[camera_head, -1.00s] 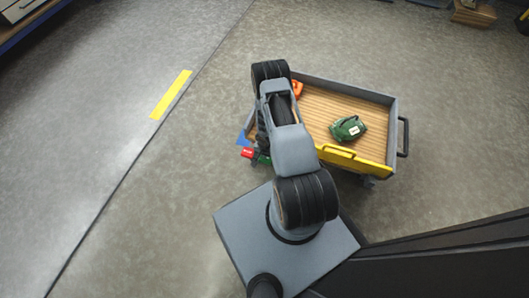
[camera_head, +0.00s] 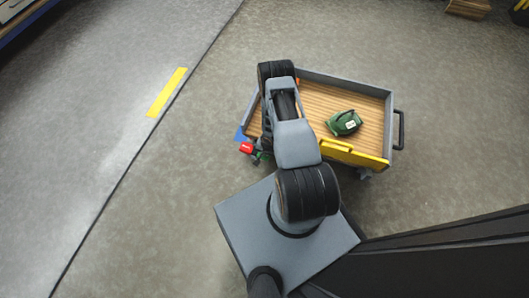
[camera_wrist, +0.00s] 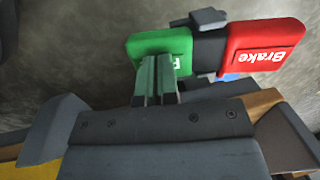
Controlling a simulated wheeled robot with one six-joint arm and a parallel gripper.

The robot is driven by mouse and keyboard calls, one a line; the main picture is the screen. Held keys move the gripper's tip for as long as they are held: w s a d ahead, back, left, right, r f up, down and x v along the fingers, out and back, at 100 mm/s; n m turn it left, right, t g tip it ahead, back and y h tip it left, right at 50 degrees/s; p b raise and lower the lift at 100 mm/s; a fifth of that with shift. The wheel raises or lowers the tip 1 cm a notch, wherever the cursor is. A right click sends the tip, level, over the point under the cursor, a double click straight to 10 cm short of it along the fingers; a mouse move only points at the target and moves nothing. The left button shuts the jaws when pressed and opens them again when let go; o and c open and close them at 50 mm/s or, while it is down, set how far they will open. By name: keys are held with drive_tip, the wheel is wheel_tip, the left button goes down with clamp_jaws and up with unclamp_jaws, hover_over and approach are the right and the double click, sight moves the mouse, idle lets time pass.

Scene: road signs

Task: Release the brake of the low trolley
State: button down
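The low trolley (camera_head: 365,93) stands below my arm, with grey sides, a wooden deck and a yellow front panel (camera_head: 350,153). At its left end sit a red pedal (camera_head: 246,147) and a green pedal (camera_head: 259,158). In the wrist view the red pedal marked "Brake" (camera_wrist: 265,47) is at the upper right. The green pedal (camera_wrist: 152,46), its white lettering partly hidden, is left of it. My gripper (camera_wrist: 157,62) is shut, with its two fingers close together and their tips over the green pedal's lower edge. I cannot tell whether they touch it. The head view hides the gripper behind my arm.
A green object (camera_head: 344,122) lies on the trolley deck, and an orange one is mostly hidden behind my arm. The trolley's dark handle (camera_head: 399,130) is at its right end. A yellow floor strip (camera_head: 167,92) lies left. The floor around is mostly clear.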

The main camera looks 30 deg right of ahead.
wheel_tip(320, 180, up, 14)
drive_tip(key=s+d+p, duration=0.2)
drive_tip(key=p, duration=0.5)
drive_tip(key=shift+s+f+p, duration=0.15)
drive_tip(key=shift+p, duration=0.25)
drive_tip(key=shift+d, duration=0.1)
